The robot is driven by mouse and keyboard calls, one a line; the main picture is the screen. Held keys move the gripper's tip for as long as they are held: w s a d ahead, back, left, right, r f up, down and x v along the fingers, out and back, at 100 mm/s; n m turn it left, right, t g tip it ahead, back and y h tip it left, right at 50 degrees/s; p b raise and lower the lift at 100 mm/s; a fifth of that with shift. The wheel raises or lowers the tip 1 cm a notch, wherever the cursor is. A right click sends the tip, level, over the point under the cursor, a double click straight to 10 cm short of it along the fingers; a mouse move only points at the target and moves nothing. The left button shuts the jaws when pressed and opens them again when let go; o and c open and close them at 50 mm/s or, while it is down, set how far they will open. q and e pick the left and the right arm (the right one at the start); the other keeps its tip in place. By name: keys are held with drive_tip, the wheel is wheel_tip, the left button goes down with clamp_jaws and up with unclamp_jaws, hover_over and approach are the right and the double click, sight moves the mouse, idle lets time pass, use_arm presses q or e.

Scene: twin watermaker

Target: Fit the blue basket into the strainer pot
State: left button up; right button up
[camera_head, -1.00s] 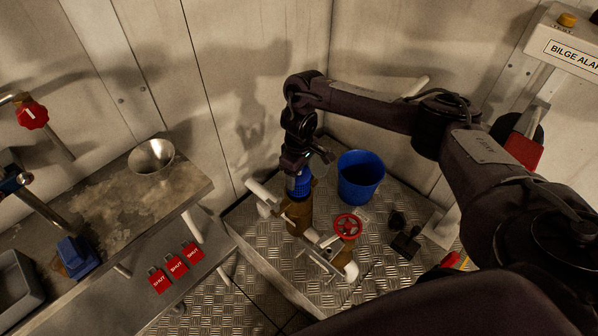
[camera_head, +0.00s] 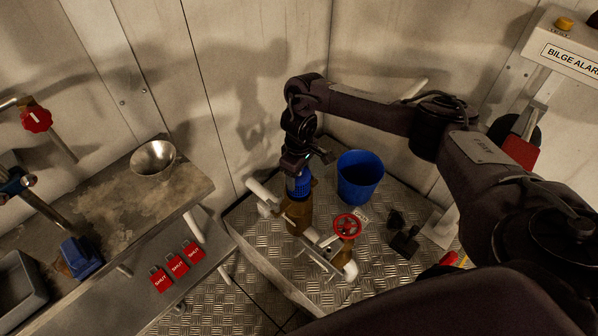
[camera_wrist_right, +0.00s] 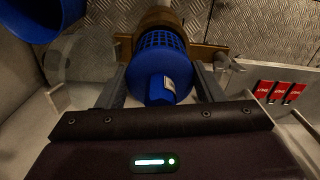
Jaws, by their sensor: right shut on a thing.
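The blue basket (camera_head: 298,185) is a perforated cylinder with a top handle. My right gripper (camera_head: 297,168) points down and is shut on it. In the right wrist view the basket (camera_wrist_right: 160,62) sits between the two fingers of my right gripper (camera_wrist_right: 163,92), its far end at the mouth of the brown strainer pot (camera_wrist_right: 158,18). In the head view the strainer pot (camera_head: 298,215) stands on the pipework directly below. The basket's lower end is hidden by the pot's rim, so I cannot tell how deep it goes. My left gripper is not in view.
A blue bucket (camera_head: 360,178) stands right of the pot. A red handwheel valve (camera_head: 347,226) is just in front, on white pipe. A bench (camera_head: 120,215) with a metal bowl (camera_head: 153,160) is at the left.

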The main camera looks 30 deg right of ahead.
sight(299, 182)
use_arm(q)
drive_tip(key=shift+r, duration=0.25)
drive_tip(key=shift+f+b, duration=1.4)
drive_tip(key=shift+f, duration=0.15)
use_arm(e)
drive_tip(key=shift+f, duration=2.65)
drive_tip(key=o, duration=0.9)
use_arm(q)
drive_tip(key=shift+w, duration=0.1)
use_arm(e)
drive_tip(key=shift+r, duration=0.55)
wheel_tip(299, 182, up, 6)
drive_tip(key=shift+f+p, duration=0.1)
drive_tip(key=shift+p, duration=0.6)
drive_tip(key=shift+r, duration=0.5)
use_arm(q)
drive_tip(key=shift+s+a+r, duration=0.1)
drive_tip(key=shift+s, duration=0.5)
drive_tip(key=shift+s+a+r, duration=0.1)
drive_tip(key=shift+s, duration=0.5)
